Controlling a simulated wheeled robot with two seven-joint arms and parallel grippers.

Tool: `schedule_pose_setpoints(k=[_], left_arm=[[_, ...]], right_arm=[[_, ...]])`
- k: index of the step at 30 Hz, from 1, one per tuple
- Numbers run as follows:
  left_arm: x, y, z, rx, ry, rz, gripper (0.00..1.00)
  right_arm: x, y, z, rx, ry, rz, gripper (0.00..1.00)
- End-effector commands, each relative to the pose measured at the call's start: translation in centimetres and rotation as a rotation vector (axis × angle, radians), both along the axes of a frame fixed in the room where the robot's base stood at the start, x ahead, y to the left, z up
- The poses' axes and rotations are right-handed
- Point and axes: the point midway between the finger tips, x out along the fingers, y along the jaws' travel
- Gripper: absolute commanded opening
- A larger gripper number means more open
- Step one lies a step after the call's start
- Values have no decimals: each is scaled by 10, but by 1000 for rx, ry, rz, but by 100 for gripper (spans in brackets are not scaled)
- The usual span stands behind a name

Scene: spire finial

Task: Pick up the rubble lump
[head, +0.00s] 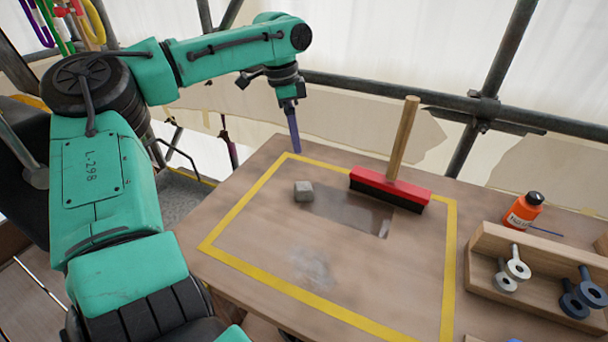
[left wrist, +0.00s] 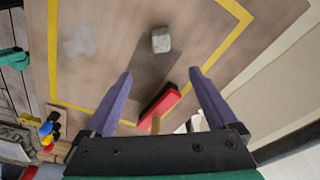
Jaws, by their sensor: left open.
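The rubble lump (head: 304,191) is a small grey block on the wooden table, inside the yellow taped rectangle and left of the red broom. In the left wrist view the lump (left wrist: 161,40) lies beyond the fingertips, a little above the middle of the gap. My left gripper (head: 293,130) is above the table's back edge, behind and above the lump and apart from it. Its two purple fingers (left wrist: 160,75) are spread wide with nothing between them that they touch. My right gripper is not in either view.
A broom (head: 390,188) with a red head and wooden handle stands upright beside a dark patch (head: 345,210). An orange bottle (head: 523,212) and a wooden rack (head: 485,268) with metal eye pieces are at the right. Scaffold poles (head: 485,108) run behind the table. The front taped area is clear.

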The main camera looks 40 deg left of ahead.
Motion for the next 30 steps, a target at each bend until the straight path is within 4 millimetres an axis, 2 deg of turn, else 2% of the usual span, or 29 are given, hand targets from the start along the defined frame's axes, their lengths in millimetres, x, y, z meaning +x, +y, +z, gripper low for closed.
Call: schedule_pose_setpoints(k=[1,5,8,11,16,23,27,30], left_arm=[[0,0,-25,0,0,0,92],[0,0,-45,1,-1,0,92],[1,-1,-52,0,0,0,92],[2,-3,-71,-1,3,0,92],[7,-7,-115,0,5,0,92],[12,-9,-147,1,4,0,92],[16,-9,-175,2,4,0,92],[17,-11,-185,1,2,0,92]], right_arm=[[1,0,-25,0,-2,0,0],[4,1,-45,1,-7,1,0],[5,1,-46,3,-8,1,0],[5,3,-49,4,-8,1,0],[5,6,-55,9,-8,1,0],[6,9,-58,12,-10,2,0],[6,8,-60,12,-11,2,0],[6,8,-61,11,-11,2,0]])
